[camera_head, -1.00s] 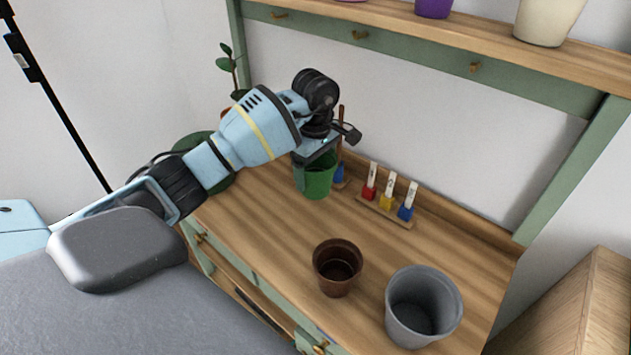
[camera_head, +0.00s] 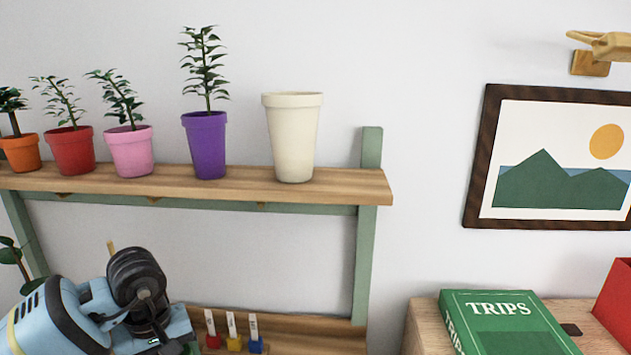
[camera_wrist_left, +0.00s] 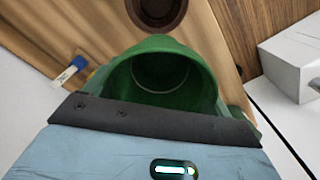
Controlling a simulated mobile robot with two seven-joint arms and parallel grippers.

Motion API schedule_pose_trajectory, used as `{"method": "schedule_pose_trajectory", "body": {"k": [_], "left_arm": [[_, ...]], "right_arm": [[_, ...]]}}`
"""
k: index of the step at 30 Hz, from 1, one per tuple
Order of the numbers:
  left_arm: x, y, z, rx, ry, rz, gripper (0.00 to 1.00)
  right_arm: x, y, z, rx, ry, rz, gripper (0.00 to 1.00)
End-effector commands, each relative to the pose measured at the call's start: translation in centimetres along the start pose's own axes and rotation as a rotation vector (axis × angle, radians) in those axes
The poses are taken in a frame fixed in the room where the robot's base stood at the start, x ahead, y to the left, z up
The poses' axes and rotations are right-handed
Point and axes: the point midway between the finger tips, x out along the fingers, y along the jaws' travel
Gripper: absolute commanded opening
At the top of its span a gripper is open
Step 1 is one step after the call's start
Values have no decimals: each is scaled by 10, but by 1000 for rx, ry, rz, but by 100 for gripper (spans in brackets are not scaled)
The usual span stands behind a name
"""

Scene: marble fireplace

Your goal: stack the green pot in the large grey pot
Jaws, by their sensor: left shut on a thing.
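The green pot (camera_wrist_left: 160,72) shows in the left wrist view with its open mouth toward the camera; the inside looks empty. My left gripper (camera_wrist_left: 155,119) is shut on the pot's near side. I cannot tell whether the pot stands on the bench or hangs above it. In the head view only my left wrist and the upper part of the gripper show at the bottom left; the green pot is below the picture there. The large grey pot is in neither current view. My right gripper is not in view.
A brown pot (camera_wrist_left: 158,8) stands on the wooden bench beyond the green pot. A shelf (camera_head: 345,183) holds several potted plants and a cream pot (camera_head: 293,135). Small labelled blocks (camera_head: 234,342) stand at the bench's back. A green book (camera_head: 510,325) lies at the right.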

Motion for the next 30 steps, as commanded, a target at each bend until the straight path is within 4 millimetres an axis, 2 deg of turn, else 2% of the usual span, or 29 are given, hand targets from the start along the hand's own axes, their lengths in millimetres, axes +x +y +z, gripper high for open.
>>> {"method": "schedule_pose_trajectory", "body": {"k": [1,6,12,17,30], "left_arm": [[-10,-2,18,102,9,2,56],[-15,-10,69,383,7,1,56],[-16,-20,102,563,4,1,56],[-15,-23,110,605,0,0,56],[-14,-22,110,602,-1,0,56]], "right_arm": [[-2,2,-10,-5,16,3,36],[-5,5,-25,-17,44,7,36],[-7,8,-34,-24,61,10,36],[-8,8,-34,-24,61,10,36],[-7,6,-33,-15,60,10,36]]}}
